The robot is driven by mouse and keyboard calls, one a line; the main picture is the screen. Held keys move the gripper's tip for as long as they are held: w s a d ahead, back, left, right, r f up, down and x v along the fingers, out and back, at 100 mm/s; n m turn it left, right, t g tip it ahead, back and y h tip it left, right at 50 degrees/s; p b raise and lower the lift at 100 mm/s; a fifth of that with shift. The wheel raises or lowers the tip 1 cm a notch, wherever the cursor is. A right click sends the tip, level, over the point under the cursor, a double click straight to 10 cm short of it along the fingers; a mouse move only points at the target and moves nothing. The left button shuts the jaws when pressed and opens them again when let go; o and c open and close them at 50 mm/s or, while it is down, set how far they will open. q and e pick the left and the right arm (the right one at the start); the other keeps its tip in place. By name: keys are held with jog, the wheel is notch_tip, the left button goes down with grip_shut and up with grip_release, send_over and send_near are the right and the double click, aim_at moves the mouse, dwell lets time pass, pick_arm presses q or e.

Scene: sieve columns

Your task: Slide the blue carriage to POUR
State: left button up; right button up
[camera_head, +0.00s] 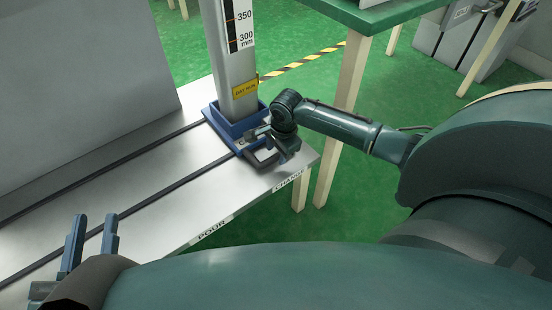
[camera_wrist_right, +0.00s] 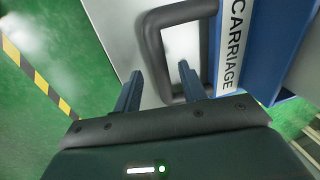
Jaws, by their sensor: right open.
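The blue carriage (camera_head: 222,124) sits on two dark rails at the right end of the metal bench, carrying a tall grey column. Its dark loop handle (camera_head: 264,160) faces the bench's front edge. In the right wrist view the carriage (camera_wrist_right: 231,85) is at right with its label, and the handle (camera_wrist_right: 154,50) shows beside it. My right gripper (camera_wrist_right: 160,68) is open, one finger on each side of the handle's bar; contact cannot be told. My left gripper (camera_head: 95,219) is open and empty at lower left. The POUR label (camera_head: 212,230) is on the bench's front edge.
A second label (camera_head: 287,182) is on the front edge near the carriage. The rails (camera_head: 150,198) run clear leftward across the bench (camera_head: 185,215). A grey panel (camera_head: 70,90) stands behind them. A green-topped table (camera_head: 370,14) stands at the back right.

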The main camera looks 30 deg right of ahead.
jog(key=shift+w+f, duration=0.15)
jog(key=shift+f, duration=0.65)
jog(key=shift+c, duration=0.2)
grip_shut()
